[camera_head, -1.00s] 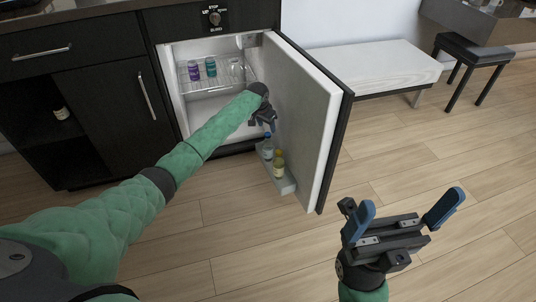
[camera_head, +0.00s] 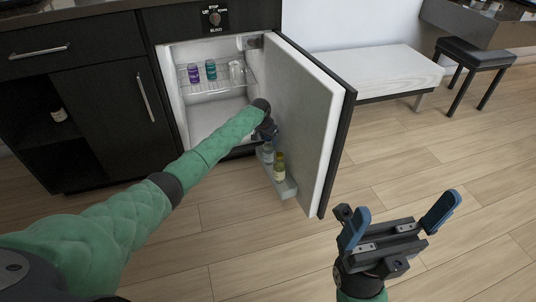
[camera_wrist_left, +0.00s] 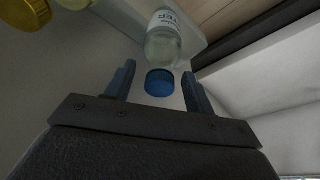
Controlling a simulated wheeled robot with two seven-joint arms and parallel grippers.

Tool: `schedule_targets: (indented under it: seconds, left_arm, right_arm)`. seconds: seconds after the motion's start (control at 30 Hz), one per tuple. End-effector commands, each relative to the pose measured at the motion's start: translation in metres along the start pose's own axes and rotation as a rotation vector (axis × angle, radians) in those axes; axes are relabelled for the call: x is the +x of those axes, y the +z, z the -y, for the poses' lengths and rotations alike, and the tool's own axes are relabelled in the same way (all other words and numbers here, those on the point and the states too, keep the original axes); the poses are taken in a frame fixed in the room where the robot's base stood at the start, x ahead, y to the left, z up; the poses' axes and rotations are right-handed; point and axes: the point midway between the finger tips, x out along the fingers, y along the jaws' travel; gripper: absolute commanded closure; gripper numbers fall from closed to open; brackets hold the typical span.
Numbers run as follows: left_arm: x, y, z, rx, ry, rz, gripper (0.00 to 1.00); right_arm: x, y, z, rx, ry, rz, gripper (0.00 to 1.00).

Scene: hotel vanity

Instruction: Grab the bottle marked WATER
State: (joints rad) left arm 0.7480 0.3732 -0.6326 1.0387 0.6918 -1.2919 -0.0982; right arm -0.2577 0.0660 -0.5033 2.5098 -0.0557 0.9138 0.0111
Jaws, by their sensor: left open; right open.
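A clear bottle (camera_head: 267,154) with a pale label stands in the door shelf of the open mini fridge. My left gripper (camera_head: 265,136) is open just above the bottle. In the left wrist view its fingers (camera_wrist_left: 158,70) stand on either side of the cap, with gaps visible. My right gripper (camera_head: 400,226) is open and empty over the floor at the lower right.
A yellow-capped bottle (camera_head: 279,170) stands beside the clear one; its gold cap (camera_wrist_left: 26,14) shows in the wrist view. The fridge door (camera_head: 310,130) is close on the right. Purple (camera_head: 194,74) and teal (camera_head: 211,69) bottles stand on the inner rack.

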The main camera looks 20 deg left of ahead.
Motion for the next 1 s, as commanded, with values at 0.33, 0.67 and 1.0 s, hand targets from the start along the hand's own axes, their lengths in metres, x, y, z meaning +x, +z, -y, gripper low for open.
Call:
schedule_targets:
  seconds: [0.33,0.67,1.0]
  left_arm:
    - [0.0,0.0,0.0,0.0,0.0,0.0,1.0]
    - [-0.002,-0.001,0.0,0.0,0.0,-0.001,1.0]
    - [-0.03,-0.005,0.002,0.0,0.0,-0.003,1.0]
  right_arm:
    - [0.0,0.0,0.0,0.0,0.003,-0.001,0.0]
    - [0.001,0.0,0.0,0.0,0.004,-0.002,0.0]
    - [0.02,-0.002,-0.002,0.007,0.018,-0.021,0.0]
